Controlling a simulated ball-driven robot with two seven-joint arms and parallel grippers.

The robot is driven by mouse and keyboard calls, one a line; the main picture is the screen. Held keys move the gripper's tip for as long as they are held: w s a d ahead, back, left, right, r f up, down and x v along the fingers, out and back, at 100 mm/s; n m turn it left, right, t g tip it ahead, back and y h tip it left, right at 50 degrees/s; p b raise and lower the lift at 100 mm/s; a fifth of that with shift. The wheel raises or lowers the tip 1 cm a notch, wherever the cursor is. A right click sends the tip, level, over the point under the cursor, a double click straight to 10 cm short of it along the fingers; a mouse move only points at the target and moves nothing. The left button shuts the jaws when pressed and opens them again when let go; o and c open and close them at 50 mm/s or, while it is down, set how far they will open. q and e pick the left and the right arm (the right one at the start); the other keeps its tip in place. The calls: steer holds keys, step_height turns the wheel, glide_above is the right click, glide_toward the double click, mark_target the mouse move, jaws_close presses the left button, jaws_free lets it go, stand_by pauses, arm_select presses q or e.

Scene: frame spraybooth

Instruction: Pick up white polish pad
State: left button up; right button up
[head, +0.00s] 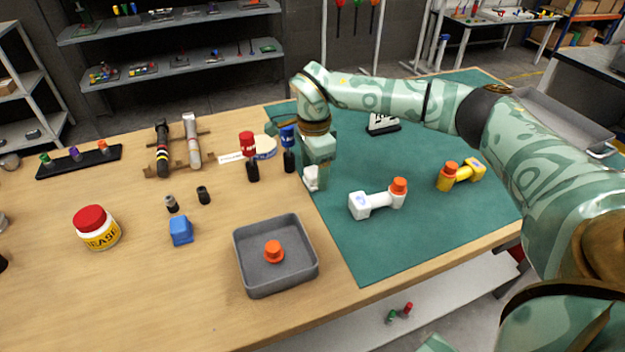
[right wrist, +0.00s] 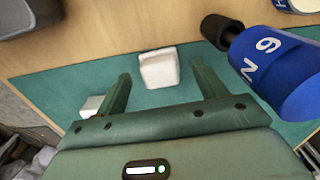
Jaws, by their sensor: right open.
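The white polish pad (head: 311,179) is a small white block at the left part of the green mat, partly hidden by my right gripper. In the right wrist view the pad (right wrist: 160,68) lies ahead, between the lines of the two fingers. My right gripper (head: 318,184) points down at the pad from above. Its jaws (right wrist: 161,72) are open with nothing held, and a gap shows on each side of the pad. I cannot tell whether the fingertips reach down to the pad's height. My left gripper is not in view.
A blue-labelled bottle (head: 288,148) stands close to the left of the gripper, with a red-capped bottle (head: 250,155) beyond it. A white tool with an orange end (head: 378,199) lies to the right. A grey tray (head: 244,270) is nearer. The green mat (head: 400,240) has free room.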

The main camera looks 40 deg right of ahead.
step_height(320, 180, down, 2)
steer(key=shift+r, duration=0.15)
steer(key=shift+c, duration=0.6)
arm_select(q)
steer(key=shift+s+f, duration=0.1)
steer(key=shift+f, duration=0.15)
arm_select(e)
steer(key=c, duration=1)
steer(key=shift+o, duration=0.2)
steer(key=shift+r, duration=0.1)
steer(key=shift+r, duration=0.3)
step_height(320, 180, up, 3)
steer(key=shift+f+p, duration=0.15)
steer(key=shift+p, duration=0.6)
arm_select(q)
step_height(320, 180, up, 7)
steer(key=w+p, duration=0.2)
steer(key=p, duration=0.3)
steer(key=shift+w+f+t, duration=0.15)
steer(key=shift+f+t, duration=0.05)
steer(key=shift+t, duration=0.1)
arm_select(e)
steer(key=s+a+r, duration=0.6)
steer(key=s+r, duration=0.3)
steer(key=s, duration=0.3)
steer(key=shift+s+r, duration=0.25)
steer(key=shift+s, duration=0.05)
